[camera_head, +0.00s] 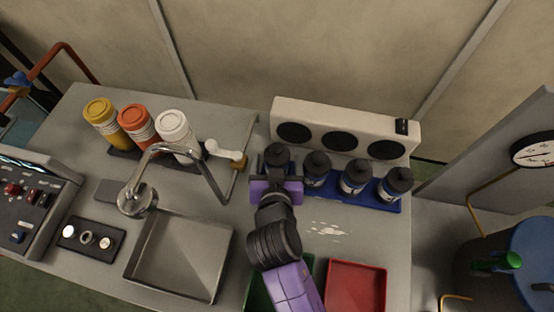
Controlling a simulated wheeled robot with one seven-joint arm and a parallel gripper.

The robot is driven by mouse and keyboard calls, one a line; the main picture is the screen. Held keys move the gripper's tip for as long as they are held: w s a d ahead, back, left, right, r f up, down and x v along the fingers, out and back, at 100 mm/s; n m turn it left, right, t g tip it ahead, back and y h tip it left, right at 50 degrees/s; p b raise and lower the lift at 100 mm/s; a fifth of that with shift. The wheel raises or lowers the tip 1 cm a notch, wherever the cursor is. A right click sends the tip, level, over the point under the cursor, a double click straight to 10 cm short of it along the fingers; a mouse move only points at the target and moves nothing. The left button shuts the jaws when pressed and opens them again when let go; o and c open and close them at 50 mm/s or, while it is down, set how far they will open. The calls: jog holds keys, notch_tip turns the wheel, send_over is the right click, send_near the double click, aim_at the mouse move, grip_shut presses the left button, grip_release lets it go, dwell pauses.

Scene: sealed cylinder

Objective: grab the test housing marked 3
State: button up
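Several dark cylinders with black caps, likely the test housings, stand in a row in a blue rack (375,203). From left to right they are the leftmost housing (277,153), a second housing (317,166), a third housing (354,176) and the rightmost housing (396,184). Pale labels show on some, but I cannot read any number. My purple gripper (277,187) is at the leftmost housing, in front of it in the picture, and hides its lower part. My wrist hides the fingertips, so I cannot tell whether they touch or grip it.
A white panel with round black openings (345,117) stands behind the rack. A red tray (356,287) and a partly hidden green tray (257,294) lie at the front. A sink (182,255) with a curved faucet (165,150) and yellow, orange and white bottles (138,121) are left.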

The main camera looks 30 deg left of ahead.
grip_shut()
dwell(0.3)
jog(key=shift+r, duration=0.1)
